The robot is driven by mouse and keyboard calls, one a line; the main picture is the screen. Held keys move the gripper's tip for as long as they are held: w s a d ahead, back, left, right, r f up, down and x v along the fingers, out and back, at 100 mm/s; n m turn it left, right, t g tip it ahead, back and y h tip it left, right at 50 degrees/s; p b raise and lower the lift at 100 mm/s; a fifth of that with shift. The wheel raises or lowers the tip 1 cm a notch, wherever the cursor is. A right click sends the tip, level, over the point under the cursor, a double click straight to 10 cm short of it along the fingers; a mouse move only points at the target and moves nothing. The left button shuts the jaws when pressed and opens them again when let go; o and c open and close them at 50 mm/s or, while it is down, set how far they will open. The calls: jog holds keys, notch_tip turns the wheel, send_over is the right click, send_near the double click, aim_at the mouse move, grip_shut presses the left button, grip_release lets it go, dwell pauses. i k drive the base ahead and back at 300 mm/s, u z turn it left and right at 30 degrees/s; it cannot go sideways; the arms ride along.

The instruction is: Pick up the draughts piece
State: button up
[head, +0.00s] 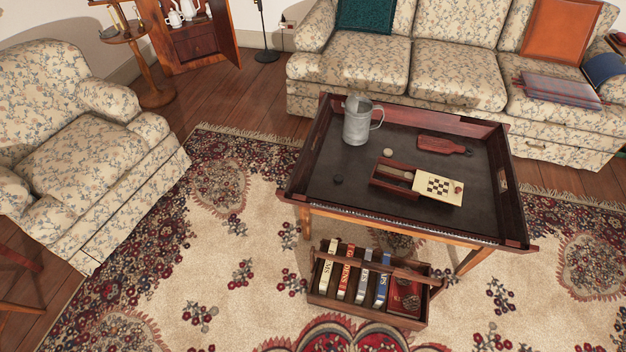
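A small dark round disc, which looks like a draughts piece (338,180), lies flat on the left part of a dark wooden tray table (350,206). A pale round piece (387,152) lies farther back on the same tray. A small reddish-brown box (394,191) stands right of the dark disc, with a pale checkered board (438,186) at its right end. Another pale round piece shows at the box, and a small brown piece (458,189) is at the board's right edge. My gripper is not in view.
A grey metal tankard (356,128) and a reddish paddle-shaped board (442,145) stand on the tray, which has raised walls. A wooden caddy of books (320,300) is on the rug in front. A sofa (455,75) is behind, an armchair (75,150) left.

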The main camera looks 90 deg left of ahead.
aim_at(338, 178)
jog(key=k, duration=0.3)
jog(key=u, duration=2.45)
jog(key=i, duration=1)
